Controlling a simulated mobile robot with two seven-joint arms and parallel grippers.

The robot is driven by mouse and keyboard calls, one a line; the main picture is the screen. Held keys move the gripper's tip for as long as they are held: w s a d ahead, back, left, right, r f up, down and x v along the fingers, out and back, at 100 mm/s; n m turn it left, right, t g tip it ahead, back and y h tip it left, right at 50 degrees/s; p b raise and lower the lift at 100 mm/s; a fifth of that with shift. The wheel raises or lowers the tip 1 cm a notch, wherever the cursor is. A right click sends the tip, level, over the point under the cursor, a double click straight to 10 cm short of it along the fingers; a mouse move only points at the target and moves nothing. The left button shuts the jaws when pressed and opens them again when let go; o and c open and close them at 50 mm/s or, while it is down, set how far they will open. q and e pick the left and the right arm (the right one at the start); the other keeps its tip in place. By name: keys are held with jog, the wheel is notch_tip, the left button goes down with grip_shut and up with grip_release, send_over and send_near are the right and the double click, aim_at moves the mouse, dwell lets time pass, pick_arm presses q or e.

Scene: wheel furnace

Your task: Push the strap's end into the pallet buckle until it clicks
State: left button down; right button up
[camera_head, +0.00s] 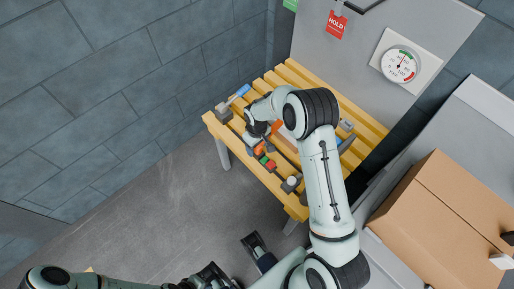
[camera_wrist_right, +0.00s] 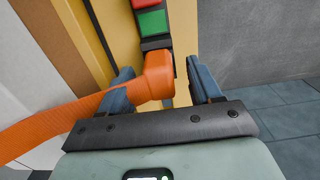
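The orange strap (camera_wrist_right: 60,122) runs in from the left of the right wrist view to a thick orange end (camera_wrist_right: 158,74). The dark buckle (camera_wrist_right: 155,43), with a green and a red part, lies just beyond that end on the yellow bench. The end appears to meet the buckle; I cannot tell how deep it sits. My right gripper (camera_wrist_right: 162,85) has its fingers either side of the end, with a gap on the right side. In the head view the buckle (camera_head: 268,162) shows beside my right gripper (camera_head: 256,137). My left gripper (camera_head: 215,276) is low, away from the bench; its fingers are unclear.
The yellow slatted bench (camera_head: 290,75) holds several small items, including a blue-handled tool (camera_head: 238,94) and a grey block with a round top (camera_head: 291,183). A gauge (camera_head: 400,65) and a red HOLD tag (camera_head: 336,24) are behind. A cardboard box (camera_head: 440,220) stands right. Floor left is clear.

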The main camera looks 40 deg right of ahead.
notch_tip(320, 180, up, 13)
jog(key=p, duration=0.1)
jog(key=shift+r+p, duration=0.2)
jog(key=shift+p, duration=0.1)
dwell(0.4)
jog(key=s+a+f+m+y+p, duration=0.25)
jog(key=s+a+f+p, duration=0.25)
jog(key=s+a+f, duration=0.85)
jog(key=s+a+f+m+p, duration=0.1)
jog(key=s+a, duration=0.1)
jog(key=s, duration=0.4)
jog(key=s+a+f+m+y+p, duration=0.1)
jog(key=s+a+p, duration=0.1)
jog(key=s, duration=0.4)
jog(key=shift+a+f+g, duration=0.2)
jog(key=shift+a+g, duration=0.2)
jog(key=shift+a, duration=0.15)
